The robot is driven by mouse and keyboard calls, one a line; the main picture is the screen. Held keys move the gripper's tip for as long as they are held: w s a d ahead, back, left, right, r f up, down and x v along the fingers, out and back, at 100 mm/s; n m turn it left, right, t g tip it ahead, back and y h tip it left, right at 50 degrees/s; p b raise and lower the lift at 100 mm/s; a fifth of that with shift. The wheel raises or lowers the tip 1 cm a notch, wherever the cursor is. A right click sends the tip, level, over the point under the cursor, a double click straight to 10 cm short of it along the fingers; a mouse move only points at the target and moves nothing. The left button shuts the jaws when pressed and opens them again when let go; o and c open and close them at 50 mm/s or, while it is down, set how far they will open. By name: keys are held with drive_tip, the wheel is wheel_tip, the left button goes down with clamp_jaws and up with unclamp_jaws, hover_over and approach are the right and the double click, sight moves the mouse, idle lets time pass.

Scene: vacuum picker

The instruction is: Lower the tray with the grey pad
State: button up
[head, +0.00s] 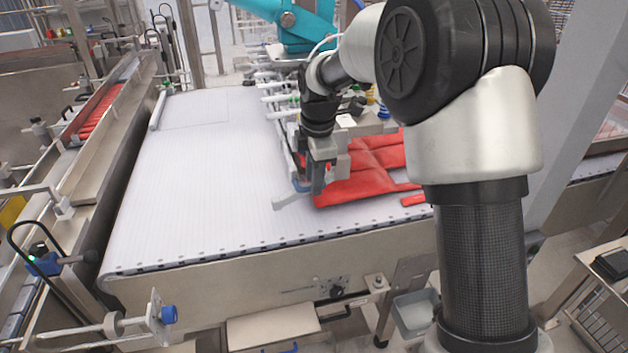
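My gripper (308,190) is low over the right half of the white conveyor belt (205,165), at the left edge of some flat red packs (365,175). Its fingers are small and partly covered by its own body, so I cannot tell whether they are open or what is between them. A pale grey piece (291,201) sticks out at the lower left of the fingers. I cannot make out a tray with a grey pad for certain. A small grey open bin (414,314) stands below the belt's front edge, partly hidden by my arm.
A teal picker machine (300,22) hangs at the back, with a row of white bars and suction fittings (283,98) below it. The belt's left half is clear. A side channel with red items (97,115) runs at the left. A metal stand (600,275) is at the right.

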drive_tip(key=shift+f, duration=0.3)
drive_tip(key=shift+w, duration=0.1)
clamp_jaws()
drive_tip(key=shift+a, duration=0.1)
drive_tip(key=s+a+f, duration=0.1)
drive_tip(key=a+f, duration=0.1)
drive_tip(key=a, duration=0.2)
drive_tip(key=s+a+f+b, duration=0.1)
drive_tip(key=a+f, duration=0.1)
drive_tip(key=a, duration=0.3)
drive_tip(key=s+a+f, duration=0.2)
drive_tip(key=a, duration=0.3)
drive_tip(key=shift+s+f+b, duration=0.1)
drive_tip(key=shift+f+b, duration=0.1)
drive_tip(key=shift+b, duration=0.2)
unclamp_jaws()
drive_tip(key=shift+d, duration=0.1)
